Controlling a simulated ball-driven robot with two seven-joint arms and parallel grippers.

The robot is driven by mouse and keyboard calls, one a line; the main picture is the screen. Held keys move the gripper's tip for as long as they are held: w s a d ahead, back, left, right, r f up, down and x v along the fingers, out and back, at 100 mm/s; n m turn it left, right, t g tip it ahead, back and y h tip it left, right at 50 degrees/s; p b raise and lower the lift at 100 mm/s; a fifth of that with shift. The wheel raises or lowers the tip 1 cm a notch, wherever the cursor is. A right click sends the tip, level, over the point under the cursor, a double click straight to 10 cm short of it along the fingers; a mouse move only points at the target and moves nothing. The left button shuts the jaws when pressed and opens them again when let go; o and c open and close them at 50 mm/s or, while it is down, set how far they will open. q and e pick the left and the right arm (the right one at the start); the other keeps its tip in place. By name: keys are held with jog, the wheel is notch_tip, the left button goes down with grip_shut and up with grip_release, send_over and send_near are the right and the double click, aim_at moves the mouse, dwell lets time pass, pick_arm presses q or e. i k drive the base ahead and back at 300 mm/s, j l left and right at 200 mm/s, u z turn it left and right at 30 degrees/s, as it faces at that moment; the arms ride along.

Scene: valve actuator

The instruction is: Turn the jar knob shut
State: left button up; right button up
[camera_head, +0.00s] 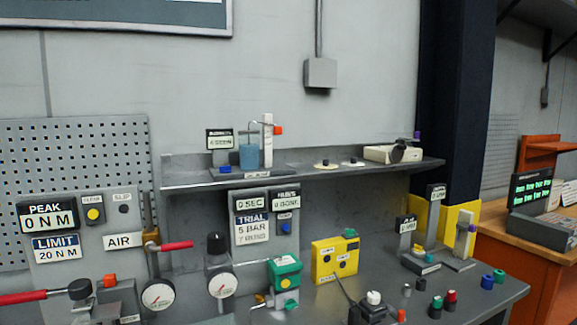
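A clear jar with blue liquid (249,156) stands on the grey shelf (330,170), with a thin bent tube coming out of its top. Just right of it is an upright white post (268,142). A small orange-red knob (278,130) sticks out to the right near the top of the post. Whether this knob is open or shut cannot be told from here. Neither of my grippers is in view.
A small display (219,139) stands left of the jar. A beige device (392,154) sits at the shelf's right end. Below are pressure gauges (158,295), a red-handled lever (177,245), a green-topped valve unit (286,272) and a yellow box (335,258).

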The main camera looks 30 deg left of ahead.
aim_at(224, 168)
jog(key=u, duration=1.35)
